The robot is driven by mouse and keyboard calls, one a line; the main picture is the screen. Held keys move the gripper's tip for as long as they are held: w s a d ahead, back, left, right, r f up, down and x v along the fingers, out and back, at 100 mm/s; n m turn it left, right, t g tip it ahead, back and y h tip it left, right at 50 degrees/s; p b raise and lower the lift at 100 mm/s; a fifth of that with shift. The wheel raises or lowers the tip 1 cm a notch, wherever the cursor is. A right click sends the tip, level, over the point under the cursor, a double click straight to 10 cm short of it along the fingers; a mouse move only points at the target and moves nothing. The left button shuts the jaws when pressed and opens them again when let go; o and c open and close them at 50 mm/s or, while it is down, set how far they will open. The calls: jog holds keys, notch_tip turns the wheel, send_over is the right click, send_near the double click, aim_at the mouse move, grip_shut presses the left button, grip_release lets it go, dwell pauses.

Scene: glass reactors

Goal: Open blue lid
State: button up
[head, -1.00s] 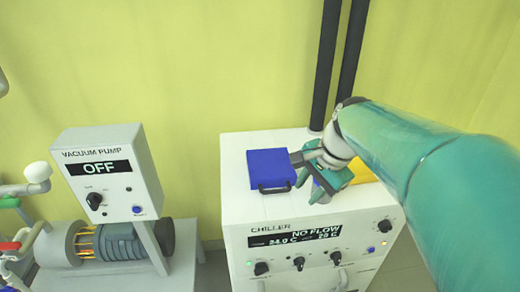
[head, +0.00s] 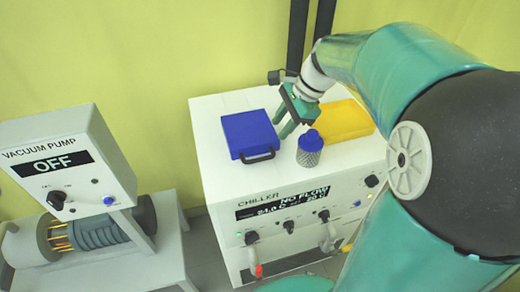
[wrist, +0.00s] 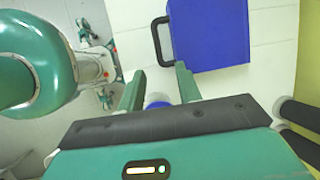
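The blue lid (head: 248,131) lies flat and closed on top of the white chiller, with a black handle (head: 258,157) at its front edge. My gripper (head: 283,130) is just right of the lid, fingers pointing down, apart from the handle. In the wrist view, my gripper (wrist: 161,78) has its two green fingers spread with no object gripped. The blue lid (wrist: 210,35) is beyond and right of the fingers there, and its handle (wrist: 160,40) is ahead of them. A blue round cap (wrist: 158,101) shows between the fingers, partly hidden by the gripper body.
A blue-capped container (head: 310,150) stands on the chiller (head: 215,170), right of the lid and close to my gripper. A yellow lid (head: 345,119) lies farther right. Dark vertical pipes (head: 297,35) rise behind. The vacuum pump box (head: 65,160) stands left.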

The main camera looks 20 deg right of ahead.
aim_at(259, 159)
jog(key=x, duration=1)
jog(key=shift+s+a+f, duration=0.15)
jog(key=shift+s+f, duration=0.1)
jog(key=shift+f, duration=0.1)
jog(key=shift+a+f, duration=0.15)
jog(key=shift+f, duration=0.15)
jog(key=shift+w+a+f, duration=0.15)
jog(key=shift+w+f, duration=0.05)
jog(key=shift+f, duration=0.2)
jog(key=shift+s, duration=0.15)
grip_shut()
